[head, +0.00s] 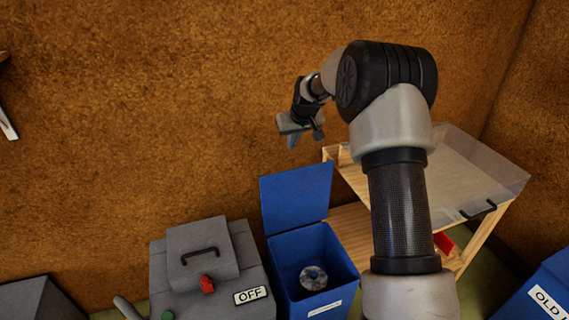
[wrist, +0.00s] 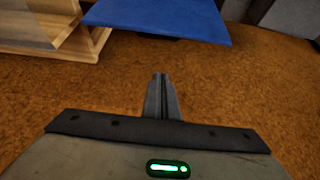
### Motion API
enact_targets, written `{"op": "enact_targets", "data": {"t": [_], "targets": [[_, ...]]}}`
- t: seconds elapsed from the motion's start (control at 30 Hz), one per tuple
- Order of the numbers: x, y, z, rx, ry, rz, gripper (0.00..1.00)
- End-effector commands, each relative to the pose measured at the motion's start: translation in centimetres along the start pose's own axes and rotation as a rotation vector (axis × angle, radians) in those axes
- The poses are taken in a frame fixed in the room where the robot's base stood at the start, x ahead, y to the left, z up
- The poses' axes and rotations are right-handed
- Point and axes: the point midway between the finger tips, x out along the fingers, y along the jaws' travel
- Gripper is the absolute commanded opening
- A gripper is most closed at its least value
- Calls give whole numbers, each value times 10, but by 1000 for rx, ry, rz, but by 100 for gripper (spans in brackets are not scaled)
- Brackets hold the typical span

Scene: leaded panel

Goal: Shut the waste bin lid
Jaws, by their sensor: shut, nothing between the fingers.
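The blue waste bin (head: 282,268) stands low against the brown wall. A round grey ring-shaped thing (head: 313,278) lies inside it. Its blue lid (head: 296,198) stands open, upright at the bin's back edge. The lid (wrist: 160,17) also fills part of the top of the wrist view. My gripper (head: 292,142) is above the lid's top edge, close to the wall, and not touching it as far as I see. In the wrist view its fingers (wrist: 160,76) are together and empty, with a gap to the lid.
A grey machine (head: 205,270) with an OFF sign stands left of the bin. A wooden stand (head: 345,217) with a clear-sided tray (head: 490,165) is at the right, partly behind my arm. Another blue bin (head: 545,290) is at the right edge. The wall above the machine is clear.

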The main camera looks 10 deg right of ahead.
Motion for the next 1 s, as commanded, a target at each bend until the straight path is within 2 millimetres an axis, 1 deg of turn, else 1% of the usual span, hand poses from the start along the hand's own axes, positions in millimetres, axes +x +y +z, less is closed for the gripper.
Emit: {"op": "enact_targets", "data": {"t": [0.03, 0.27, 0.5, 0.8, 0.87, 1.0], "targets": [[11, 1, 1, 1, 1, -2, 0], [33, 2, 2, 2, 1, -4, 0], [77, 2, 3, 1, 1, -4, 0], [122, 2, 2, 1, 1, -3, 0], [115, 3, 7, 2, 2, -3, 0], [111, 2, 21, 2, 0, -4, 0]]}}
